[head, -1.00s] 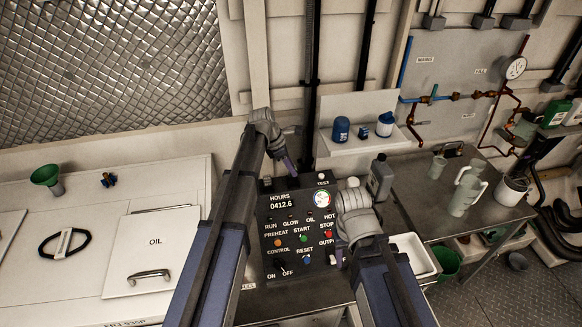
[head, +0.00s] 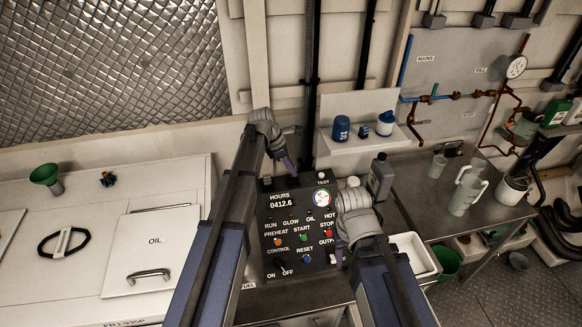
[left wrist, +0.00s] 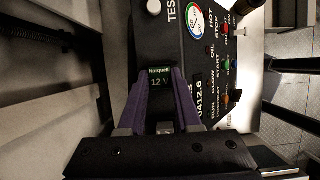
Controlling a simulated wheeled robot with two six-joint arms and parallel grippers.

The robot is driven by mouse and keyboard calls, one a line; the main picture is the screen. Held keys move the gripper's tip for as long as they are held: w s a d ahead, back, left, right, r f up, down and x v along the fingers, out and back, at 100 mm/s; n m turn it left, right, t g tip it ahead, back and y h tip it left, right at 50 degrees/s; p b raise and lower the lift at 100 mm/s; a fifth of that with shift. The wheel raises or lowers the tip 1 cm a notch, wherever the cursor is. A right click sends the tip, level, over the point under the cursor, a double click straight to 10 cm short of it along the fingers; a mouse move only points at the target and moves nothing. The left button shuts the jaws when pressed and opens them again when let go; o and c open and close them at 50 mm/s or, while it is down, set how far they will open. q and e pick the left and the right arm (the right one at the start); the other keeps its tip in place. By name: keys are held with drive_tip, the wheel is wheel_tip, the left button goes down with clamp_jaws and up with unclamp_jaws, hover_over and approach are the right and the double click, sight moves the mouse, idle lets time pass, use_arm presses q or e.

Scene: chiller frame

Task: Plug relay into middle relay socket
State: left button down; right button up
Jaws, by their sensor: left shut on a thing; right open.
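In the head view my left gripper (head: 288,161) is above the back left corner of the black control panel (head: 275,215), and the relay cannot be made out there. My right gripper (head: 339,257) is open at the panel's right side, pointing down and apart from the relay. I cannot make out the relay sockets in either view.
The panel carries a round gauge (head: 321,197), a TEST button and several coloured buttons. A grey bottle (head: 381,178) and a white tray (head: 420,262) stand to its right. A wall shelf (head: 350,146) with blue containers is behind. A white cabinet (head: 90,290) is at left.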

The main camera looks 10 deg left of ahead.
use_arm(q)
drive_tip(key=shift+f+b, duration=0.95)
drive_tip(key=shift+f, duration=0.15)
drive_tip(key=c, duration=0.5)
unclamp_jaws()
drive_tip(key=shift+r, duration=0.1)
drive_tip(key=p+v, duration=0.7)
drive_tip(key=shift+a+r, duration=0.15)
drive_tip(key=shift+r, duration=0.2)
